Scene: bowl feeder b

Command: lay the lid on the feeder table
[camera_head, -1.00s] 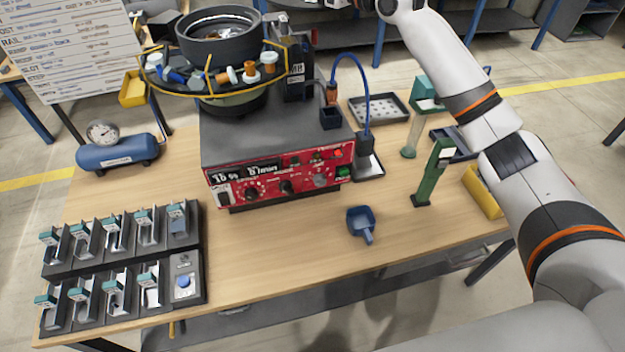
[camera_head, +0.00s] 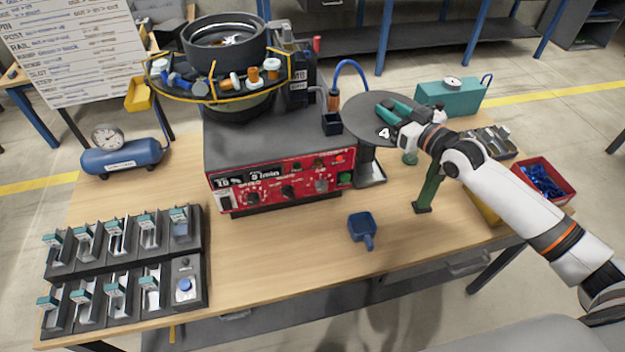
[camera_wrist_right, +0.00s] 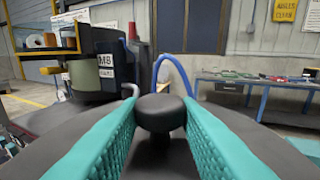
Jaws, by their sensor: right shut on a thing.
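The lid, a flat dark grey disc (camera_head: 362,112), is held level above the table to the right of the feeder. My right gripper (camera_head: 390,112) is shut on its knob; in the right wrist view the dark round knob (camera_wrist_right: 160,112) sits between the teal finger pads (camera_wrist_right: 160,130). The feeder table is the wooden bench top (camera_head: 300,255). It bears the bowl feeder (camera_head: 225,45) on its dark box with a red control panel (camera_head: 285,185). The lid hides part of the area behind and below it. My left gripper is not in view.
A blue scoop (camera_head: 362,228) lies on the bench, with clear wood around it. A green post (camera_head: 428,190) stands below my right arm. Racks of teal-topped parts (camera_head: 120,270) fill the left front. A red bin (camera_head: 542,182) and teal box (camera_head: 450,97) are at the right.

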